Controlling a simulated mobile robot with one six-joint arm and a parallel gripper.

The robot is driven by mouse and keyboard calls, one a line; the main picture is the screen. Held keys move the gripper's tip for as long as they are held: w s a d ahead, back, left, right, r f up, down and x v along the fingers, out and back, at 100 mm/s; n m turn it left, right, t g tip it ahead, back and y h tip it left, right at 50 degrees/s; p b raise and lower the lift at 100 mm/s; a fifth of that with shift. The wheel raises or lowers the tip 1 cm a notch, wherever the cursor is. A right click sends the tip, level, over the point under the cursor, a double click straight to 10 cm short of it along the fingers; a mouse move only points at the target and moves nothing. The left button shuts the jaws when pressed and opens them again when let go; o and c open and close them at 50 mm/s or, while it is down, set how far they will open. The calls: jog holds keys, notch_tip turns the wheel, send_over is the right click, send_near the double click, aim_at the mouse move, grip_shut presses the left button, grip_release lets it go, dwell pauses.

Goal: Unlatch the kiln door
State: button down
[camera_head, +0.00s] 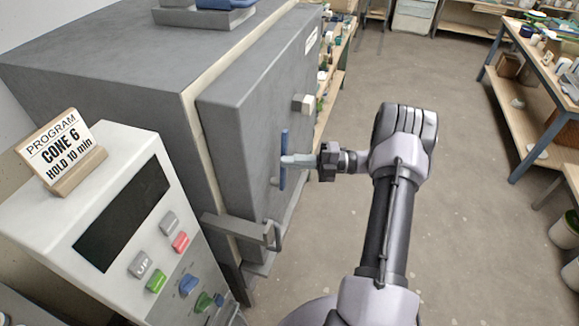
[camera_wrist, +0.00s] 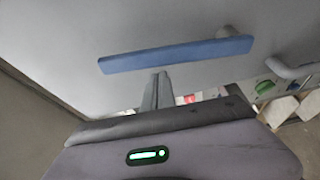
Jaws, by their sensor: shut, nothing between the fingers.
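The kiln (camera_head: 120,55) is a large grey box at the left in the head view, and its thick door (camera_head: 245,110) looks closed or nearly so. A blue bar handle (camera_head: 283,158) stands upright on the door's face. In the wrist view the blue bar handle (camera_wrist: 175,54) lies across the picture, with a round grey post at its right end. My gripper (camera_head: 287,160) is shut and empty, its fingers pointing at the handle. In the wrist view the fingertips (camera_wrist: 157,76) are just below the bar; I cannot tell whether they touch it.
A grey bracket with a loop (camera_head: 272,236) sits low at the door's edge. The control box (camera_head: 125,215) with coloured buttons and a "CONE 6" sign (camera_head: 62,150) stands in front of the kiln. Open floor (camera_head: 440,130) lies to the right, before a workbench (camera_head: 535,75).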

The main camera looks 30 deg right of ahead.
jog(key=shift+w+d, duration=0.3)
jog(key=shift+d, duration=0.1)
jog(key=shift+r, duration=0.1)
dwell(0.3)
